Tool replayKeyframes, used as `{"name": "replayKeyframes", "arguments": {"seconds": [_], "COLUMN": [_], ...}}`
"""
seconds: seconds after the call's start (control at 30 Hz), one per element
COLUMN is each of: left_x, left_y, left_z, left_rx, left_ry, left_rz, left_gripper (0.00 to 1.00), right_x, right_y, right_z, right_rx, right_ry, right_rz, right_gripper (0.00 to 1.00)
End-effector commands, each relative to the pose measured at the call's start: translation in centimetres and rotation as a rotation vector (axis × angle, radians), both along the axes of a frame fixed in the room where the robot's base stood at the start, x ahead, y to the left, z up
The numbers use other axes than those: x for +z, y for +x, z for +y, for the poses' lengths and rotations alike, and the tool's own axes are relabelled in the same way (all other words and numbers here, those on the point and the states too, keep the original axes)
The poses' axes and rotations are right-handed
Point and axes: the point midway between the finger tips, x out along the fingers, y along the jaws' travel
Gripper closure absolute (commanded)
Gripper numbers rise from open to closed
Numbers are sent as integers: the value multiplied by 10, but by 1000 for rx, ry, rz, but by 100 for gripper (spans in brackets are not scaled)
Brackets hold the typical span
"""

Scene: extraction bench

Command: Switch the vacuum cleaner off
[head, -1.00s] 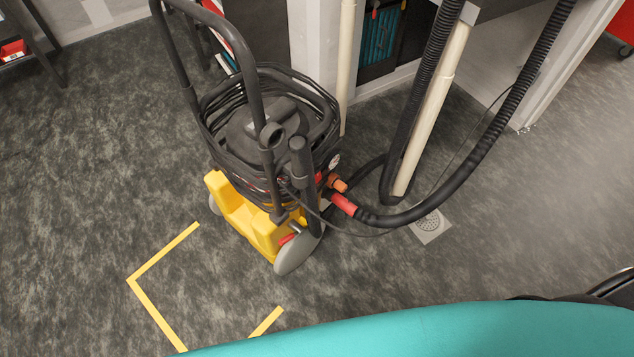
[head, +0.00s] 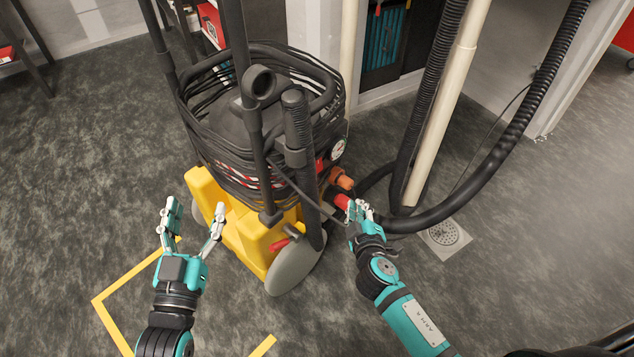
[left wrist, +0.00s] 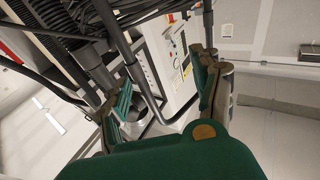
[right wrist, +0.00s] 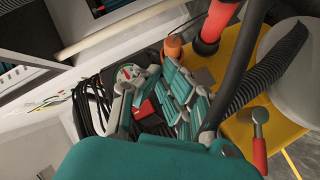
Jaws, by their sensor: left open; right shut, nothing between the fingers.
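The vacuum cleaner (head: 240,210) stands upright in the middle of the head view, with a yellow base, grey wheel, black handle frame and coiled cable. A round gauge (head: 338,148) sits on its right side; the gauge also shows in the right wrist view (right wrist: 127,72). A red part (right wrist: 147,108) shows beside my right fingers there; I cannot tell if they touch it. My right gripper (head: 358,208) is shut and empty, close to the red hose cuff (head: 341,201). My left gripper (head: 193,215) is open and empty in front of the yellow base. No switch is clearly readable.
A black ribbed hose (head: 500,130) loops from the cleaner up to the right. A pale pipe (head: 440,120) stands beside it, and a floor drain (head: 446,236) lies near. An orange fitting (head: 342,179) juts out above the cuff. Floor at the left is clear, with yellow tape lines (head: 115,290).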

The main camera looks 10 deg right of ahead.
Motion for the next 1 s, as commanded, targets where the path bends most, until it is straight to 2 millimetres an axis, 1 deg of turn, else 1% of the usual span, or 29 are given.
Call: {"name": "replayKeyframes", "arguments": {"seconds": [0.03, 0.1, 0.13, 0.2, 0.3, 0.43, 0.77, 0.87, 1.0], "left_x": [11, 34, 42, 57, 72, 79, 80, 83, 93], "left_y": [-7, -16, -19, -27, -33, -36, -36, -38, -44], "left_z": [1, 3, 3, 5, 6, 7, 7, 7, 7], "left_rx": [-2, -3, -3, -5, -6, -6, -6, -7, -11], "left_ry": [-16, -33, -40, -52, -61, -66, -67, -73, -94], "left_rz": [-60, -124, -147, -188, -226, -240, -245, -268, -341], "left_gripper": [34, 34, 34, 34, 34, 34, 34, 34, 34], "right_x": [5, 23, 29, 42, 54, 60, 60, 58, 55], "right_y": [5, 9, 10, 11, 12, 12, 14, 18, 31], "right_z": [1, 1, 1, 1, 1, 1, 2, 5, 14], "right_rx": [-1, -5, -7, -12, -16, -18, -18, -18, -19], "right_ry": [-16, -32, -39, -50, -60, -64, -64, -63, -62], "right_rz": [-51, -107, -125, -163, -194, -208, -206, -206, -206], "right_gripper": [100, 100, 100, 100, 100, 100, 100, 100, 100]}}
